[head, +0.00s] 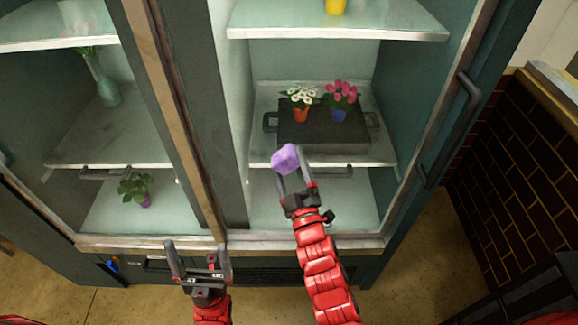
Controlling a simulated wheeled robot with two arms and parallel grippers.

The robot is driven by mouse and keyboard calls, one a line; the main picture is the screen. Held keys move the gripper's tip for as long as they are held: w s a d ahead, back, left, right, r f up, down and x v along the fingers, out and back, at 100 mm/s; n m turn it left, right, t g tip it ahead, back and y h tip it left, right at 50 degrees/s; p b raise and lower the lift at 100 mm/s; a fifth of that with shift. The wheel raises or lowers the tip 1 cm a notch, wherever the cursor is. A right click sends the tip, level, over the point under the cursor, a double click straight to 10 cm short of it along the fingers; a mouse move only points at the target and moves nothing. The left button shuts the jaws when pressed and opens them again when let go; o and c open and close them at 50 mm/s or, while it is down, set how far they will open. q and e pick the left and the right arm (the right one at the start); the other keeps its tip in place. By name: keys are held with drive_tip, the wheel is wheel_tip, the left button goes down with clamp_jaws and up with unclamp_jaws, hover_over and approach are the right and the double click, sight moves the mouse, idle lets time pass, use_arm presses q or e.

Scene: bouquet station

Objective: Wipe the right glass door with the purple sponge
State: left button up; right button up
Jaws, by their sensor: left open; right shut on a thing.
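The purple sponge (285,158) is held between the fingertips of my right gripper (292,175), which is shut on it. The right glass door (300,215) is the clear front of the cabinet's right half, with a dark vertical handle (463,115) at its right side. The sponge is in front of this door, below the middle shelf's plants; I cannot tell whether it touches the glass. My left gripper (198,250) is open and empty, low in front of the frame between the two doors.
Behind the right door, white flowers in an orange pot (301,100) and pink flowers in a blue pot (341,100) stand on a dark tray (320,132). The left half holds a green vase (107,90) and a plant in a purple pot (137,188). A dark brick wall (520,160) is at right.

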drive_tip(key=shift+w, duration=0.9)
idle(0.3)
drive_tip(key=d, duration=0.3)
drive_tip(key=shift+f, duration=0.15)
drive_tip(key=shift+a+b, duration=0.75)
drive_tip(key=shift+b, duration=0.25)
drive_tip(key=shift+a+b, duration=0.35)
drive_tip(key=shift+a, duration=0.05)
drive_tip(key=shift+a+r, duration=0.25)
drive_tip(key=shift+a, duration=0.1)
